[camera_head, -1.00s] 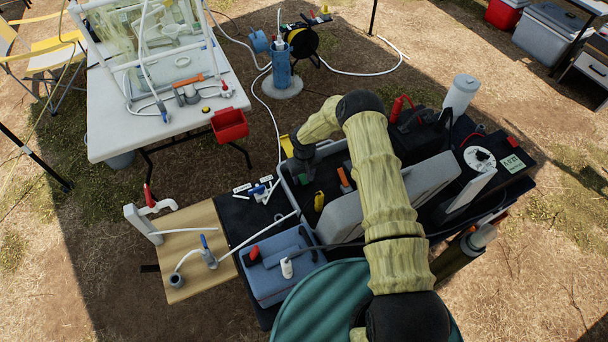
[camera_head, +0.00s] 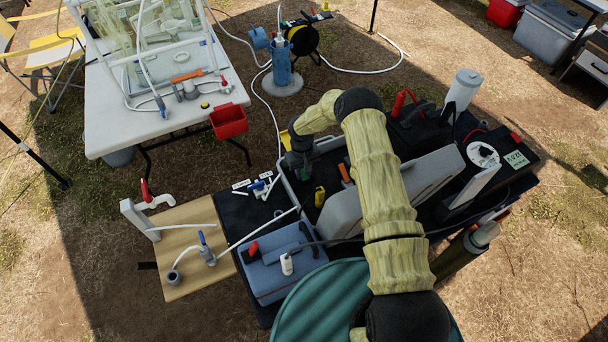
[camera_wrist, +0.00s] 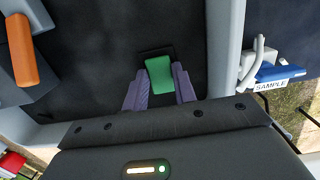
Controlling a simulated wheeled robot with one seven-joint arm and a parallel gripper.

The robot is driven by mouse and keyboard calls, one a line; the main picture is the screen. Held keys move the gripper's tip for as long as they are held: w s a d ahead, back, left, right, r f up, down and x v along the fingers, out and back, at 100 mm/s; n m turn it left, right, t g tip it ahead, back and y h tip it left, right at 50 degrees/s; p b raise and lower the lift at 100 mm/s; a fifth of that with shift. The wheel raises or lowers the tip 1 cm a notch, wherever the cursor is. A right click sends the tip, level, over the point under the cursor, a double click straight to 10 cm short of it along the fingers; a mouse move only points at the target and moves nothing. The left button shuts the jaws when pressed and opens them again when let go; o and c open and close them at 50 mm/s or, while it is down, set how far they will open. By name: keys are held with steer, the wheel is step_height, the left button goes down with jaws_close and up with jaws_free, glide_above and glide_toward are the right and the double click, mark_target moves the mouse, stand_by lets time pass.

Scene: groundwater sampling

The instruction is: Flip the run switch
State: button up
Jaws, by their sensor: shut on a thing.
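In the wrist view a green switch (camera_wrist: 159,75) sits on a dark panel, with a black patch around its far end. The two purple fingers of my gripper (camera_wrist: 160,88) stand on either side of it, shut on it. In the head view my gripper (camera_head: 300,165) points down into the left end of the open grey case (camera_head: 291,187). The switch is hidden there behind the gripper and the case wall.
An orange part (camera_wrist: 33,50) lies left of the switch, inside the case. A SAMPLE label (camera_wrist: 280,85) and a blue-handled valve (camera_wrist: 277,72) are outside the right wall. A yellow part (camera_head: 319,197) and the raised grey lid (camera_head: 362,210) are close to my arm.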

steer(key=shift+w+r+b, duration=0.1)
steer(key=shift+w+b, duration=0.05)
steer(key=shift+b, duration=0.25)
steer(key=shift+d, duration=0.1)
steer(key=o, duration=1)
steer(key=shift+g, duration=0.3)
step_height(320, 180, up, 17)
steer(key=w+a+b, duration=0.1)
steer(key=w+b, duration=0.1)
steer(key=b, duration=0.2)
steer(key=shift+r, duration=0.1)
